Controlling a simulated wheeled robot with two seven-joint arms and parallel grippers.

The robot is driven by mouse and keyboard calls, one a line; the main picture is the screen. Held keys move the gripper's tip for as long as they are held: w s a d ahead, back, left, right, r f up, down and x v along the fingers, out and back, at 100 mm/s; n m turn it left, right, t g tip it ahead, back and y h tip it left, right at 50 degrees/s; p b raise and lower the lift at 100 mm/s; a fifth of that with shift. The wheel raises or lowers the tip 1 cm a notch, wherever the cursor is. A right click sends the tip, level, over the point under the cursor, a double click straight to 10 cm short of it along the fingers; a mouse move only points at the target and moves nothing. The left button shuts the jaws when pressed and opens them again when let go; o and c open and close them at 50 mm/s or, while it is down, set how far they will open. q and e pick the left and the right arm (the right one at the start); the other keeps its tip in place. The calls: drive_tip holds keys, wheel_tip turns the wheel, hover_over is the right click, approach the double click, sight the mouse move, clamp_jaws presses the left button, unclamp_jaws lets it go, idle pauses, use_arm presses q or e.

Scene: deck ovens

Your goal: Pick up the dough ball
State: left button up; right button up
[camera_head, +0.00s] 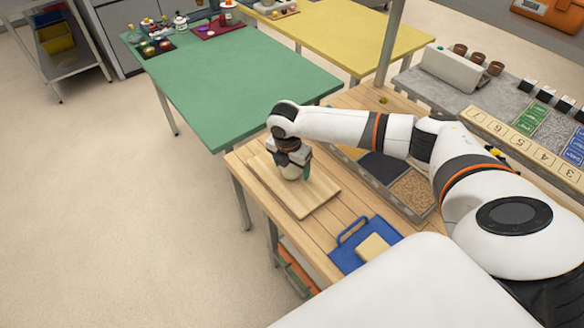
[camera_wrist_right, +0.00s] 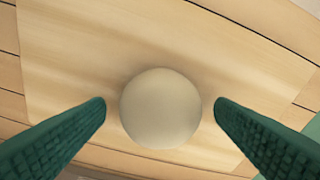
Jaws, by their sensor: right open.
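The dough ball (camera_wrist_right: 160,108) is round and pale beige. In the right wrist view it sits over the light wooden board (camera_wrist_right: 110,45), midway between the two green fingers of my right gripper (camera_wrist_right: 160,116). A gap shows on each side, so the fingers do not touch it. In the head view my right gripper (camera_head: 293,172) points down over the wooden board (camera_head: 318,194) and hides most of the ball. My left gripper is not in view.
The board lies on a wooden table (camera_head: 352,203). A blue tray (camera_head: 345,258) with a pale yellow block (camera_head: 373,247) is at the near side. Sectioned bins (camera_head: 411,190) stand to the right under my arm. A green table (camera_head: 225,80) stands behind, largely clear.

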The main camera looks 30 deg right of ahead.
drive_tip(key=shift+c, duration=0.4)
drive_tip(key=c, duration=1)
drive_tip(key=shift+r, duration=0.1)
